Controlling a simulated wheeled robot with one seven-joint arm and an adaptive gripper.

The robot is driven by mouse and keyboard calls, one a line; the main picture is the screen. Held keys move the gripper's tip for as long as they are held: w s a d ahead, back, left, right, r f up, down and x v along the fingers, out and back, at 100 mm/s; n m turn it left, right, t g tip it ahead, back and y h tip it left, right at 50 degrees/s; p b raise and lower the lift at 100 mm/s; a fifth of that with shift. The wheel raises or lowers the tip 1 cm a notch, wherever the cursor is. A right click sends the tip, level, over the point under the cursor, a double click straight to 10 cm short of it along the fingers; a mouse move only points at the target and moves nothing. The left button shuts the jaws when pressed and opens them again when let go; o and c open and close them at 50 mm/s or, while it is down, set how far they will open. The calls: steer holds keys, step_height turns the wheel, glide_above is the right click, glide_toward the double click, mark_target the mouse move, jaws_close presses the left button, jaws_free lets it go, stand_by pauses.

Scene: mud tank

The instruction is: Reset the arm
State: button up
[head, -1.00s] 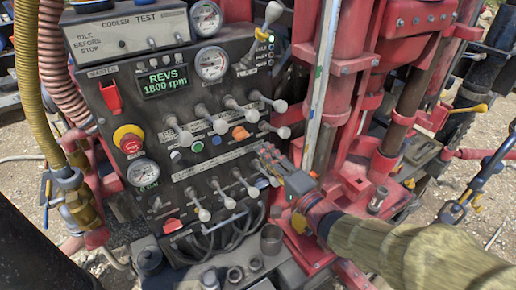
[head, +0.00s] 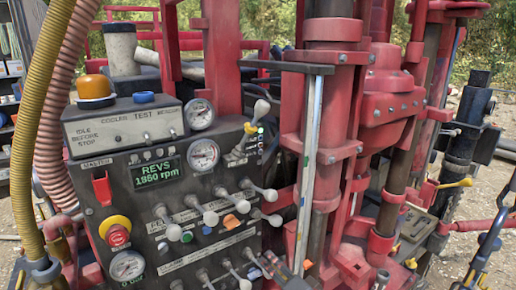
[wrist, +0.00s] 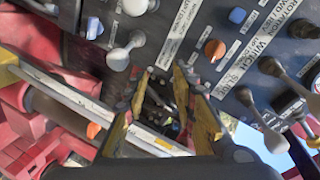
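My gripper (wrist: 163,72) shows in the wrist view with its two worn yellow fingers apart and nothing between them. They point at the dark control panel (wrist: 200,40). A white-knobbed lever (wrist: 125,50) is left of the fingertips and an orange knob (wrist: 214,50) is to their right. In the head view, a small part of my gripper (head: 272,266) shows at the bottom edge, in front of the panel's lower right corner. The rest of my arm is out of the frame there.
The panel (head: 190,165) carries several white-knobbed levers, gauges (head: 203,154), a red stop button (head: 117,236) and a display (head: 157,175) reading 1860 rpm. Red drill-rig columns (head: 330,130) stand close on the right. Yellow and pink hoses (head: 35,120) run at the left.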

steer(key=s+d+f+n+g+h+b, duration=0.3)
steer(key=s+d+f+n+g+h, duration=0.35)
steer(key=d+f, duration=0.45)
steer(key=s+d+g+b, duration=0.1)
steer(key=s+d+b, duration=0.1)
steer(key=s+b, duration=0.3)
steer(key=s+d+b, duration=0.1)
steer(key=s+b, duration=0.5)
steer(key=s, duration=0.7)
steer(key=shift+s+d+n+g+b, duration=0.2)
steer(key=shift+d+n+g+b, duration=0.1)
steer(key=shift+d+n+g, duration=0.1)
steer(key=shift+r+h, duration=0.1)
steer(key=shift+h, duration=0.15)
stand_by(1.4)
